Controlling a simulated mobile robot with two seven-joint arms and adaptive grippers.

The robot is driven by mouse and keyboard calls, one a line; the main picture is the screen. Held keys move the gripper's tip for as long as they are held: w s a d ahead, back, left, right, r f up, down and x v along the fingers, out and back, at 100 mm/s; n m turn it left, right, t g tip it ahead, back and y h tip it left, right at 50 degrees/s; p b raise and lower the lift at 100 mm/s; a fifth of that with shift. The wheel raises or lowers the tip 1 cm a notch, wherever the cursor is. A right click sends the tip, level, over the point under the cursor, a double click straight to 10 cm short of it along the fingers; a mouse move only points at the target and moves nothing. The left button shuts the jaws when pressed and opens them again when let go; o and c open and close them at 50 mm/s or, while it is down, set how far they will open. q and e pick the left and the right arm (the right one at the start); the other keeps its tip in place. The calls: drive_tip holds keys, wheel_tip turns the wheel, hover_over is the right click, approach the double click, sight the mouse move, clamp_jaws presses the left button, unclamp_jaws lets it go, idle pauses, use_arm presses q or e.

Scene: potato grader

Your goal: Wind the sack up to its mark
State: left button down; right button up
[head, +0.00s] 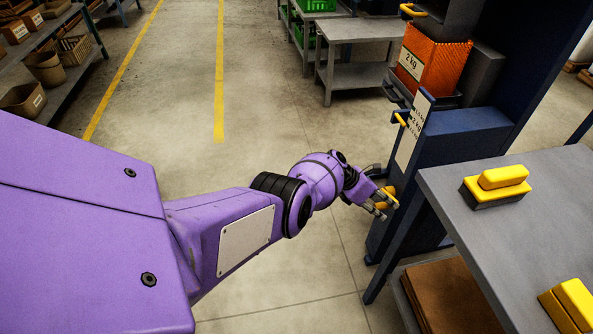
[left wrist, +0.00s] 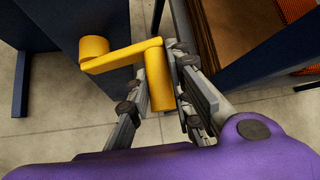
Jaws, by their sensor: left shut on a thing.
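An orange mesh sack (head: 445,68) with a "2 kg" label stands on the dark blue grader frame (head: 455,145) at the upper right. My left gripper (head: 383,207) is shut on the crank's grip, with a finger on each side (left wrist: 173,85). My right gripper is out of view.
A grey table (head: 520,225) stands close at the right, with yellow-topped blocks (head: 497,182) on it and brown sheets (head: 450,295) beneath. A grey bench (head: 360,30) is behind. The floor left of the frame is clear.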

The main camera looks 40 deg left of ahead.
use_arm(q)
drive_tip(key=shift+w+a+r, duration=0.15)
drive_tip(key=shift+w+r, duration=0.15)
drive_tip(key=shift+r, duration=0.1)
drive_tip(key=shift+a+r, duration=0.1)
drive_tip(key=shift+w+a+r+b, duration=0.2)
drive_tip(key=shift+w+a+r, duration=0.2)
drive_tip(key=shift+r, duration=0.2)
drive_tip(key=shift+w+a+r+b, duration=0.15)
drive_tip(key=shift+w+a+r, duration=0.15)
drive_tip(key=shift+a+r, duration=0.25)
drive_tip(key=shift+r, duration=0.1)
drive_tip(key=shift+a, duration=0.1)
idle(1.0)
drive_tip(key=c, duration=1.6)
unclamp_jaws()
drive_tip(key=shift+f, duration=0.2)
drive_tip(key=shift+o, duration=0.2)
drive_tip(key=shift+s, duration=0.15)
drive_tip(key=v, duration=1.1)
drive_tip(key=shift+s+a+r, duration=0.15)
drive_tip(key=shift+a+r, duration=0.1)
drive_tip(key=shift+r, duration=0.05)
